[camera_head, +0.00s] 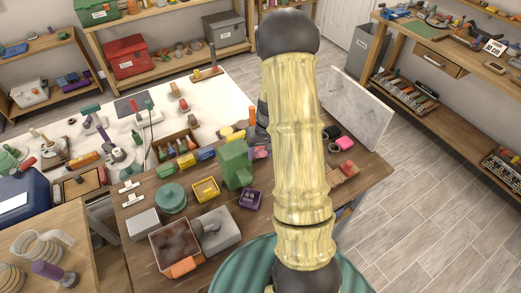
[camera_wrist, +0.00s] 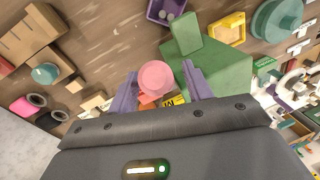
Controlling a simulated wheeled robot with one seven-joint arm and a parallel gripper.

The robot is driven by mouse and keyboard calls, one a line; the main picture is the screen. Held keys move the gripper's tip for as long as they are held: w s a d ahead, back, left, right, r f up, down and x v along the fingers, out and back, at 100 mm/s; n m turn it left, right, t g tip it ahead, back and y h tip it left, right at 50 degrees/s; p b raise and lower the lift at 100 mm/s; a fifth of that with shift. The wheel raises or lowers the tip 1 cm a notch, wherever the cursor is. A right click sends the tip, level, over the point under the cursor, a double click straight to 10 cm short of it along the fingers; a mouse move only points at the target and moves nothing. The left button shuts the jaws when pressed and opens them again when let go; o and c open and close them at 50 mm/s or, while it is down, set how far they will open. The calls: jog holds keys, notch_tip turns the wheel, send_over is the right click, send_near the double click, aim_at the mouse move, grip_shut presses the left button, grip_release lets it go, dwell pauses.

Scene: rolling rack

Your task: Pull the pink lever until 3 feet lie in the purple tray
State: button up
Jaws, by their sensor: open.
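A round pink knob, the end of the pink lever (camera_wrist: 156,77), shows between the two purple fingers of my gripper (camera_wrist: 161,84) in the wrist view. The fingers are open, with gaps on both sides of the knob. The lever's shaft is hidden beneath the knob. A green dispenser-like block (camera_head: 235,164) stands beside the gripper; it also shows in the wrist view (camera_wrist: 218,76). The purple tray (camera_head: 250,208) sits on the table in front of the green block. The wrist view cuts it off at the top edge (camera_wrist: 152,14). Its contents are too small to count.
A yellow tray (camera_head: 206,196) and a round teal container (camera_head: 171,198) stand left of the green block. A white panel (camera_head: 358,108) stands upright at the table's right edge. Black and pink rolls (camera_wrist: 22,106) and wooden blocks lie nearby. My arm hides the table's middle.

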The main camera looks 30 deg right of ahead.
jog(key=shift+f, duration=0.15)
jog(key=shift+c, duration=0.4)
grip_shut()
